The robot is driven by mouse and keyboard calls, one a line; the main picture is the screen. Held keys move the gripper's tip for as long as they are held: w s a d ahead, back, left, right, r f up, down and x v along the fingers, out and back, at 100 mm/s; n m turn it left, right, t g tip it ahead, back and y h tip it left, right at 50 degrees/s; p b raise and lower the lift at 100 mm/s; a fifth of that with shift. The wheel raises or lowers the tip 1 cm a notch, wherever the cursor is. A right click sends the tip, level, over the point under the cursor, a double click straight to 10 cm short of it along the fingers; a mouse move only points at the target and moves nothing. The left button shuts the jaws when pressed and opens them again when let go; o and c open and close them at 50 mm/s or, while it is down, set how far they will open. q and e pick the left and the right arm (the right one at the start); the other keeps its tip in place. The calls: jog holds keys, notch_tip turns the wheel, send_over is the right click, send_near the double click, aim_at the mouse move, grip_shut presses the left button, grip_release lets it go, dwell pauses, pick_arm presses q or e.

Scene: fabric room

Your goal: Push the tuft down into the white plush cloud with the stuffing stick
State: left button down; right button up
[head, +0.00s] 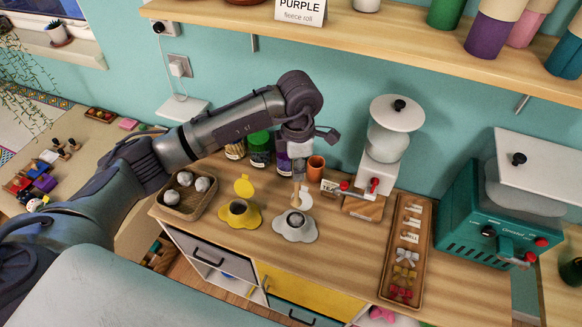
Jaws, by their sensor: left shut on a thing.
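The white plush cloud (296,232) lies on the wooden counter, with a darker opening at its top. A greyish tuft (296,218) seems to show in that opening, though it is small and hard to make out. My left gripper (298,168) is above and just behind the cloud, pointing down. It is shut on the stuffing stick (296,190), a thin pale wooden rod that points down toward the opening. I cannot tell whether its lower tip touches the tuft. My right gripper is out of view.
A wooden tray (168,206) with several grey tufts is farther left. Jars, a terracotta cup (316,165) and a white-topped dispenser (382,160) stand behind. A long tray (386,284) of bows lies right.

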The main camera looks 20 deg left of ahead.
pick_arm(q)
jog(key=shift+f, duration=0.2)
jog(key=b, duration=0.4)
send_over(296, 202)
jog(key=f, duration=0.6)
jog(key=shift+w+f, duration=0.35)
jog(key=shift+f, duration=0.05)
jog(key=shift+a+f, duration=0.1)
jog(key=shift+f, duration=0.2)
jog(key=shift+b, duration=0.3)
jog(key=shift+f+b, duration=1.85)
jog(key=shift+f, duration=0.05)
dwell(0.7)
